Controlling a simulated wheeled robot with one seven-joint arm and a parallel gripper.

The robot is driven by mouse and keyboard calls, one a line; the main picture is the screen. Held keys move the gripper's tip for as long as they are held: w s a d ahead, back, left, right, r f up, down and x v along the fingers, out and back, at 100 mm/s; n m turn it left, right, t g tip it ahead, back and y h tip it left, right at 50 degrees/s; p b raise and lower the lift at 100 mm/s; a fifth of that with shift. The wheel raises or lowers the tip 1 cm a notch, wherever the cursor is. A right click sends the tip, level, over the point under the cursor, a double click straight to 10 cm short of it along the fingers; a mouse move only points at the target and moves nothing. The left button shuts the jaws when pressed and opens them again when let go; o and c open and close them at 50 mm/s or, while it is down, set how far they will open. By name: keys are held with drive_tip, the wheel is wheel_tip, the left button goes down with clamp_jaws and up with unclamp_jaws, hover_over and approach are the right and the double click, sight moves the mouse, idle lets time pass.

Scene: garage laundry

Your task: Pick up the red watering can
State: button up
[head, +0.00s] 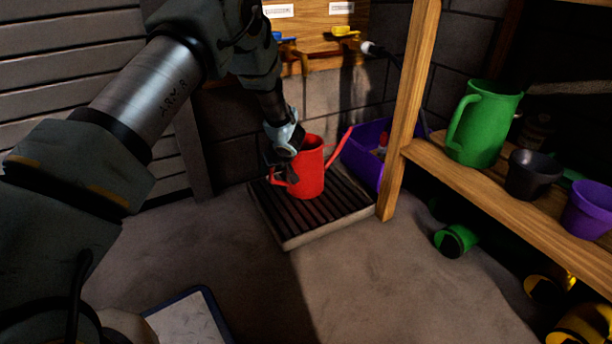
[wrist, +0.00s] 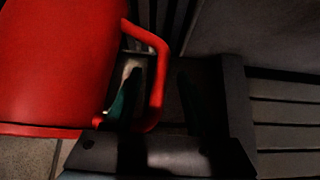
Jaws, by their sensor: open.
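The red watering can (head: 312,170) stands upright on a slatted drain tray (head: 330,222), with its spout to the right and its handle to the left. My gripper (head: 280,170) is at the handle side of the can. In the wrist view the can's body (wrist: 55,60) fills the left, and its looped handle (wrist: 158,75) is in the middle. My open gripper (wrist: 158,95) has one finger showing inside the loop and a dark finger to the right of the handle. The handle appears to lie between them; contact cannot be told.
A purple bin (head: 360,157) is just behind the can's spout. A wooden post (head: 408,110) and a shelf (head: 430,158) with a green pitcher (head: 482,125) stand to the right. Taps (head: 345,32) are on the wall above.

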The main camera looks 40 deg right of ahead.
drive_tip(key=shift+w+f, duration=0.3)
drive_tip(key=shift+f, duration=0.1)
clamp_jaws()
drive_tip(key=shift+d+r, duration=0.1)
idle(1.0)
drive_tip(key=shift+r, duration=0.15)
